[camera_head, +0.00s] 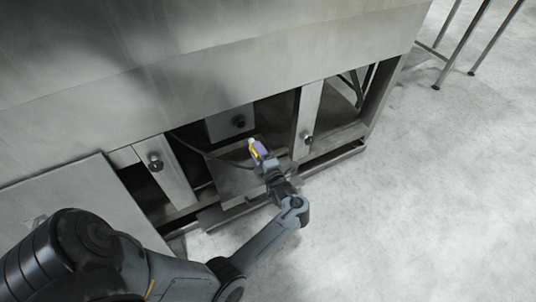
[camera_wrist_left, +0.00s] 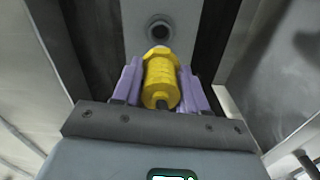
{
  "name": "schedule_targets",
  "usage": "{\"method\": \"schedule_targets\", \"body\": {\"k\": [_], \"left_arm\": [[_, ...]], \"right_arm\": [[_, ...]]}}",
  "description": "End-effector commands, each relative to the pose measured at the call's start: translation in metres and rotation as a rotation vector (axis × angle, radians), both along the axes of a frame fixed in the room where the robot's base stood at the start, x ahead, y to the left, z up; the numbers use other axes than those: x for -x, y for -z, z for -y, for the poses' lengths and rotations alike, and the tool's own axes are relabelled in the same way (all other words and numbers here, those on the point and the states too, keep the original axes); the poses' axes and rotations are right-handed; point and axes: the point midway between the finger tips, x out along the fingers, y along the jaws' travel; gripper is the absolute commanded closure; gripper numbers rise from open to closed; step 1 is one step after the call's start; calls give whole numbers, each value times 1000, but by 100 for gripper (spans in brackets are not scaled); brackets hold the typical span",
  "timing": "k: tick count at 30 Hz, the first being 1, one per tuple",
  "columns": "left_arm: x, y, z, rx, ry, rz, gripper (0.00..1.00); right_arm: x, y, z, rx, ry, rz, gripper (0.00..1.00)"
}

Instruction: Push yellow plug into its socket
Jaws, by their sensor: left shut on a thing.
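The yellow plug (camera_wrist_left: 161,82) is held between the purple fingers of my left gripper (camera_wrist_left: 159,88) in the left wrist view. Its white front end points away from the gripper. Ahead of it, apart from it, is a dark round socket (camera_wrist_left: 160,29) on a grey panel. In the head view, my left gripper (camera_head: 262,155) holds the plug (camera_head: 255,149) in front of the machine's open lower bay. The socket (camera_head: 239,121) shows there on a grey box, above and left of the plug. My right gripper is not in view.
The grey metal machine (camera_head: 200,75) overhangs the bay. Upright posts with dark round knobs (camera_head: 155,162) and (camera_head: 308,138) stand on either side. A dark cable (camera_head: 205,153) runs inside the bay. A panel (camera_head: 80,205) closes off the left.

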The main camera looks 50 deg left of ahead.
Motion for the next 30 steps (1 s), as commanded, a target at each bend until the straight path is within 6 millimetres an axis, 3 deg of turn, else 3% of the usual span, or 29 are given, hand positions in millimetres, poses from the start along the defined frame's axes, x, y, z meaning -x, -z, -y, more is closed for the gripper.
{"method": "schedule_targets", "body": {"k": [30], "left_arm": [[-8, -1, -47, -2, 1, 2, 96]], "right_arm": [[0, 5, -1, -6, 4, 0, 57]]}}
